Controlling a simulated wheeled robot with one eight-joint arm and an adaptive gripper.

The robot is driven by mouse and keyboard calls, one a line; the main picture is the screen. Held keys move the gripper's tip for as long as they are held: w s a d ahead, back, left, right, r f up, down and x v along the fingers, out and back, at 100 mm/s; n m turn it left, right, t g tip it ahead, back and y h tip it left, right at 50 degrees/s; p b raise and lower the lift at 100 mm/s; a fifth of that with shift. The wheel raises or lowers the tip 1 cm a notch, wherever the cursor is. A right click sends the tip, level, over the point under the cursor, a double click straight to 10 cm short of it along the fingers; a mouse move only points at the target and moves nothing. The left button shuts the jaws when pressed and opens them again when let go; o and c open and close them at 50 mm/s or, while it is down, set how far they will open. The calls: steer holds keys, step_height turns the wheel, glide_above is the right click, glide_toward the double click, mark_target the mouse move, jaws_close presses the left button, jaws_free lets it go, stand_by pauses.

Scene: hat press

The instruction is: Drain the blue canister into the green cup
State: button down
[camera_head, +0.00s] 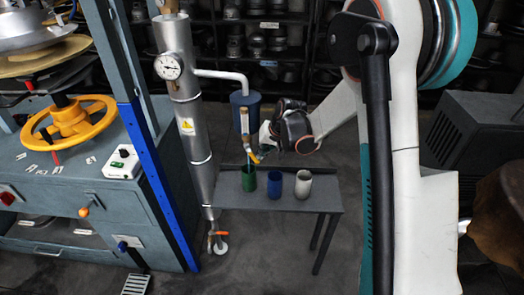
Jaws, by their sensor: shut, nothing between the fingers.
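The blue canister (238,108) hangs at the end of a white pipe, above a small grey table. A narrow brass-and-white outlet (244,130) runs down from it, with a yellow handle (255,157) near its lower end. The green cup (248,183) stands upright on the table below the outlet. A thin bluish streak shows just above the cup's mouth; I cannot tell if it is liquid. My gripper (268,141) is shut and empty, just right of the outlet and close to the yellow handle. Whether it touches the handle is unclear. The cup's inside is hidden.
A blue cup (274,184) and a whitish cup (302,184) stand right of the green cup on the table (325,193). A steel column with a gauge (169,66) stands left. A press with a yellow handwheel (67,123) fills the far left.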

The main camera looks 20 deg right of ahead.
steer(key=shift+a+f+b, duration=0.15)
steer(key=shift+f+b, duration=0.25)
steer(key=shift+f, duration=0.2)
stand_by(0.6)
steer(key=shift+w+a+f, duration=0.1)
steer(key=shift+a+f, duration=0.05)
steer(key=shift+f, duration=0.1)
steer(key=shift+w+a+f+b, duration=0.1)
steer(key=shift+a+f+b, duration=0.15)
steer(key=shift+f+b, duration=0.15)
steer(key=shift+a, duration=0.1)
stand_by(1.5)
